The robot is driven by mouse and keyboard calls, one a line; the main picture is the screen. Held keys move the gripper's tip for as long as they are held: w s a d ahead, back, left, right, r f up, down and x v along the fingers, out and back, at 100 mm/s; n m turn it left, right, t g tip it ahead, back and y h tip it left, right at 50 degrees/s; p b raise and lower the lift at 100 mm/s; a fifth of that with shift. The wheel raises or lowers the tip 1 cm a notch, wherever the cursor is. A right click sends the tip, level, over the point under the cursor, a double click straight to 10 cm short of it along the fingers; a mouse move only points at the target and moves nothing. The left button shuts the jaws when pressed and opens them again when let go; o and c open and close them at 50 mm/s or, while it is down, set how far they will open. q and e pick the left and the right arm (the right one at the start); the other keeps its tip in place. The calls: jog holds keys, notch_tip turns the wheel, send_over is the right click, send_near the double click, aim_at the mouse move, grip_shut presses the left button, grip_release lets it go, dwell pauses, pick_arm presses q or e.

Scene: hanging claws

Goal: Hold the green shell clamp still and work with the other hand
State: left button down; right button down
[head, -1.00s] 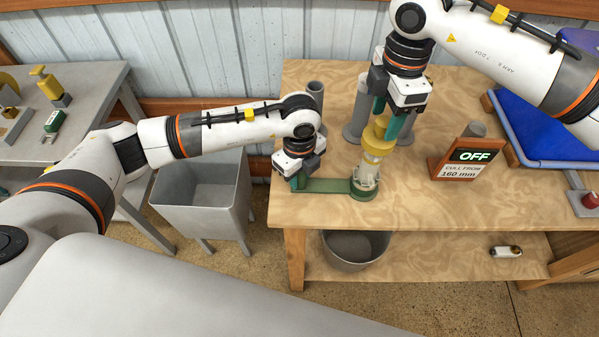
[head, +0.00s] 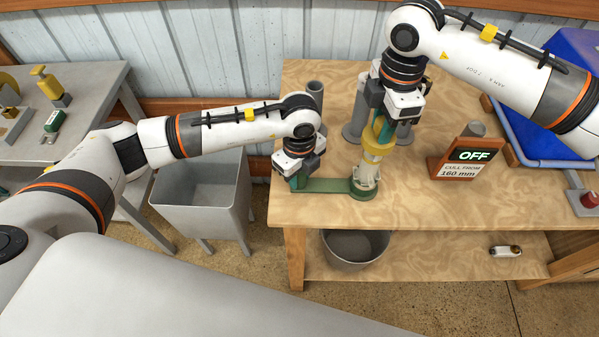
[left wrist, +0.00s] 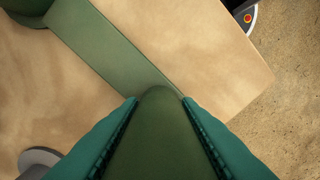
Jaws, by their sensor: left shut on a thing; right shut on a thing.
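The green shell clamp (head: 325,186) lies on the wooden table, its flat bar running from the front-left edge to a round green base on the right. My left gripper (head: 297,181) is shut on the clamp's left end; in the left wrist view its teal fingers (left wrist: 160,150) press both sides of a dark green handle. A pale upright piece with a yellow collar (head: 376,140) stands in the round base. My right gripper (head: 384,128) is shut on the yellow part at its top, from above. What lies between its fingers is partly hidden.
Grey tubes (head: 357,112) stand behind the clamp. A sign reading OFF and "CULL FROM 160 mm" (head: 460,160) stands to the right, near a blue tray (head: 540,130) and a red button (head: 589,199). A grey bucket (head: 355,247) sits below the table's front edge.

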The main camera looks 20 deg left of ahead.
jog(key=c, duration=1.8)
grip_release()
jog(key=shift+s+d+f, duration=0.1)
jog(key=shift+f, duration=0.3)
pick_arm(q)
jog(key=shift+r, duration=0.1)
pick_arm(e)
grip_shut()
jog(key=shift+r, duration=0.25)
pick_arm(q)
jog(key=shift+w, duration=0.1)
pick_arm(e)
jog(key=shift+r, duration=0.5)
jog(key=shift+o, duration=0.6)
grip_release()
jog(key=shift+r, duration=0.1)
grip_shut()
jog(key=shift+r, duration=0.6)
